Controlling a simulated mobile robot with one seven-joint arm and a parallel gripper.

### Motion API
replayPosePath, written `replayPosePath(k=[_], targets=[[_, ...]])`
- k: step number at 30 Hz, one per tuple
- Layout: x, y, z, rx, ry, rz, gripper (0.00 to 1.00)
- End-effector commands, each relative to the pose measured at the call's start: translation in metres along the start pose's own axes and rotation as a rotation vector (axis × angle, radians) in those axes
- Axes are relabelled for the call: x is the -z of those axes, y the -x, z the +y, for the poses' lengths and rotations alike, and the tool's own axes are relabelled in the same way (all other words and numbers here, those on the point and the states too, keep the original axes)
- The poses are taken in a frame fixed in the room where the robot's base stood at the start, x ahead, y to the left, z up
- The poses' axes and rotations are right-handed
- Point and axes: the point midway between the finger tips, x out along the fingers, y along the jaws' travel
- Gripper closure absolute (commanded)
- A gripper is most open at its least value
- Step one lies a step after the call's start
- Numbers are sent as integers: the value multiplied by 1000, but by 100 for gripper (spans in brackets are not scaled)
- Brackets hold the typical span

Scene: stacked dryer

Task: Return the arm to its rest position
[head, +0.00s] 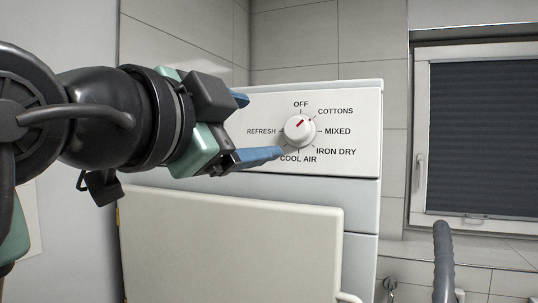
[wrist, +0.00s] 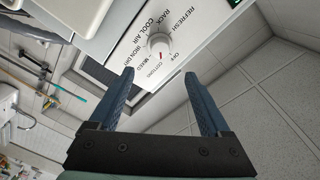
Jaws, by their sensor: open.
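My gripper (head: 263,126) reaches in from the left in the head view, its blue fingers open and apart. It is in front of the dryer's control panel (head: 350,105), with nothing between the fingers. The round white dial (head: 299,131) sits just beyond the fingertips; its red mark points up and right, toward the COTTONS side. The lower finger covers part of the panel near COOL AIR. In the wrist view, the open fingers (wrist: 158,73) frame the dial (wrist: 160,46), with a visible gap between each finger and the dial.
A cream panel (head: 230,240) stands below the controls, close under my arm. A window with a dark blind (head: 475,135) is at the right. A grey curved bar (head: 444,262) rises at the lower right. Tiled wall (head: 365,45) lies behind the dryer.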

Motion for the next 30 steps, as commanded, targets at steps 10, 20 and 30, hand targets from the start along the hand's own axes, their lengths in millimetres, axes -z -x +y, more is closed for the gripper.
replayPosePath(k=[10,20,30], targets=[[25,-11,16,209,231,142,19],[61,51,50,613,647,456,19],[72,89,62,718,725,569,19]])
